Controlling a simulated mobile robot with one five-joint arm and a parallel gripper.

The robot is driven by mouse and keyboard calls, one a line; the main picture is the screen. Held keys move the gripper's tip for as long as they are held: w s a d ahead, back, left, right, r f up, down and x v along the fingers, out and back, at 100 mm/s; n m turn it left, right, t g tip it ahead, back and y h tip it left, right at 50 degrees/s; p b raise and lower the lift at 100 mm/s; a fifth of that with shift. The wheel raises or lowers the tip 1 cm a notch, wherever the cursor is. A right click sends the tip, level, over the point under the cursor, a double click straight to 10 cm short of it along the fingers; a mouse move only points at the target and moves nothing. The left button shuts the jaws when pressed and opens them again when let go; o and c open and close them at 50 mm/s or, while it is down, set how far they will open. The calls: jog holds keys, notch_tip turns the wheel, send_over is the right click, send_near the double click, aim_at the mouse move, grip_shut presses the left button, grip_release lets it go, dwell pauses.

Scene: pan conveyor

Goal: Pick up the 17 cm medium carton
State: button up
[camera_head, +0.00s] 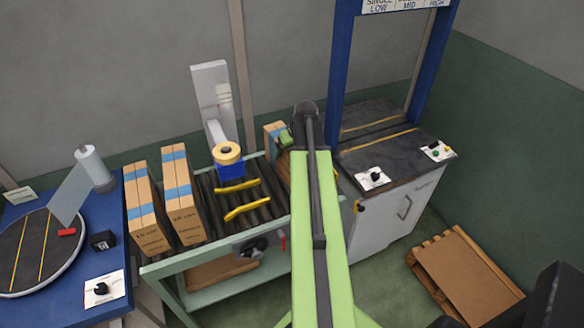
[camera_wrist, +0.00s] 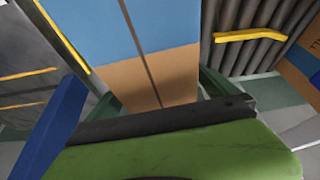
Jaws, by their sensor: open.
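A brown carton with blue tape (camera_head: 270,131) stands at the right end of the roller conveyor, partly hidden behind my arm. In the wrist view a carton face with a wide blue band (camera_wrist: 165,22) fills the upper middle, very close. My gripper (camera_wrist: 158,97) is open, its green fingers showing at the left and right of this carton's lower part; I cannot tell whether they touch it. In the head view my gripper (camera_head: 286,138) is at the carton's right side, mostly hidden by the arm. No size label shows on this carton.
Tall taped cartons (camera_head: 147,205) and (camera_head: 182,195) stand at the conveyor's left end. A tape dispenser (camera_head: 228,160) and yellow guides (camera_head: 245,210) sit mid-conveyor. A blue-framed machine (camera_head: 343,75) stands right, a pallet (camera_head: 465,278) lower right, and a blue turntable bench (camera_head: 70,305) left.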

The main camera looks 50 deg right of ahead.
jog(key=shift+r, duration=0.15)
grip_shut()
dwell(0.4)
